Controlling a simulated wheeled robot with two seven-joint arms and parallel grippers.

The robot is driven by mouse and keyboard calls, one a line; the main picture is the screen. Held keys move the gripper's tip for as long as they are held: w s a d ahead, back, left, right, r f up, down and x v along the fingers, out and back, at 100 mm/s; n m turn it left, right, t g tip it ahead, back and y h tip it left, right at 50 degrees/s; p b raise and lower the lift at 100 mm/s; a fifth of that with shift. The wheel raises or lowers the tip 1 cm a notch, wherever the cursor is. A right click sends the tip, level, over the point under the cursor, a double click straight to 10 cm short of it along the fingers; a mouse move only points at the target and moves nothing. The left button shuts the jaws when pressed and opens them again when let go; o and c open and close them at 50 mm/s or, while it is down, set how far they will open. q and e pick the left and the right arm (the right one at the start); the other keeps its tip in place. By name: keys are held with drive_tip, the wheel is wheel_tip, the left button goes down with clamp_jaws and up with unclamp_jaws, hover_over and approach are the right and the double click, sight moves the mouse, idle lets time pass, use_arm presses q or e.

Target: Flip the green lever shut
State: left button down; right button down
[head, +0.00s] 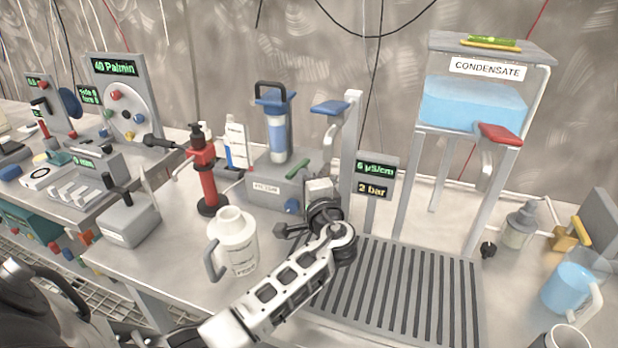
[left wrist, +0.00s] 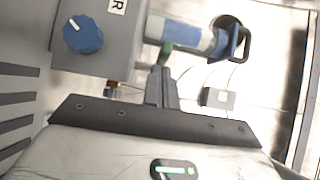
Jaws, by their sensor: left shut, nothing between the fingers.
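The green lever (head: 297,170) sticks up at a slant from the right part of the grey filter box (head: 262,187), beside the clear filter with the blue cap (head: 277,130). My left gripper (head: 318,192) is just right of and below the lever in the head view, its fingers largely hidden. In the left wrist view the closed fingers (left wrist: 162,88) point at the green lever (left wrist: 165,52), whose visible part lies just beyond the tips. I cannot tell whether they touch. My right gripper is not in view.
A blue-handled tap stand (head: 335,107) rises behind my gripper. A grey display post (head: 376,175) and slatted drain grate (head: 400,290) lie to the right. A white jug (head: 234,240) and red pump bottle (head: 207,175) stand left. The condensate tank (head: 470,105) is at the back right.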

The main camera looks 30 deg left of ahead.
sight(287, 178)
use_arm(q)
drive_tip(key=shift+s+a+b, duration=0.2)
drive_tip(key=shift+s+a, duration=0.1)
drive_tip(key=shift+a, duration=0.4)
drive_tip(key=shift+s+a+b, duration=0.15)
drive_tip(key=shift+s+a, duration=0.15)
drive_tip(key=shift+a, duration=1)
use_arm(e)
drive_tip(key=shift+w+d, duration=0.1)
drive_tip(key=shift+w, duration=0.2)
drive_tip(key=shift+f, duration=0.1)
